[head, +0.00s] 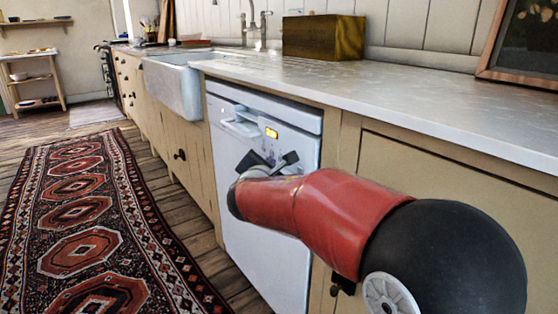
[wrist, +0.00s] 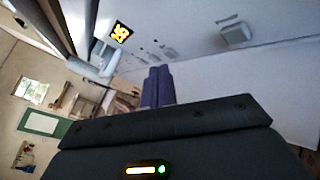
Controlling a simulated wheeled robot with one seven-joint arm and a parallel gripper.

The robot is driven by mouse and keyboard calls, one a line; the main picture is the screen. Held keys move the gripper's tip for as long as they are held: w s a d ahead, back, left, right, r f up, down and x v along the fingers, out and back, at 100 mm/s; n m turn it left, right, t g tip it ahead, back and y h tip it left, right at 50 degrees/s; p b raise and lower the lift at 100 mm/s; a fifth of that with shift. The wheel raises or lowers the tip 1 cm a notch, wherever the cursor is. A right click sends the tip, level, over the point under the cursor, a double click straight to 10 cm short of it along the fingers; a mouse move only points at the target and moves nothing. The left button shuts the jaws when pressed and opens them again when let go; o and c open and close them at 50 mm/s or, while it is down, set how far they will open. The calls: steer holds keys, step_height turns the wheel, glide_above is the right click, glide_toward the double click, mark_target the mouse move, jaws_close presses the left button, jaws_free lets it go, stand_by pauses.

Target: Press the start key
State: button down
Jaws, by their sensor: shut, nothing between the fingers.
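A white dishwasher (head: 266,215) is built into the counter front, with its control panel along the top of the door. A lit yellow display (head: 271,132) shows on the panel, and it also shows in the wrist view (wrist: 120,32). In the wrist view, several small keys (wrist: 153,46) and a larger raised square piece (wrist: 235,34) lie right of the display. I cannot tell which is the start key. My gripper (head: 268,160) is in front of the door, just below the panel. Its fingers (wrist: 158,78) are shut and empty, pointing at the panel; contact cannot be told.
The dishwasher's handle (head: 240,127) sticks out left of the display. The pale worktop (head: 400,92) overhangs the panel, with a wooden box (head: 323,37) on it. A white sink (head: 172,85) is farther left. A patterned rug (head: 85,215) lies on the open floor.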

steer(key=shift+w+d, duration=0.2)
steer(key=shift+d, duration=0.15)
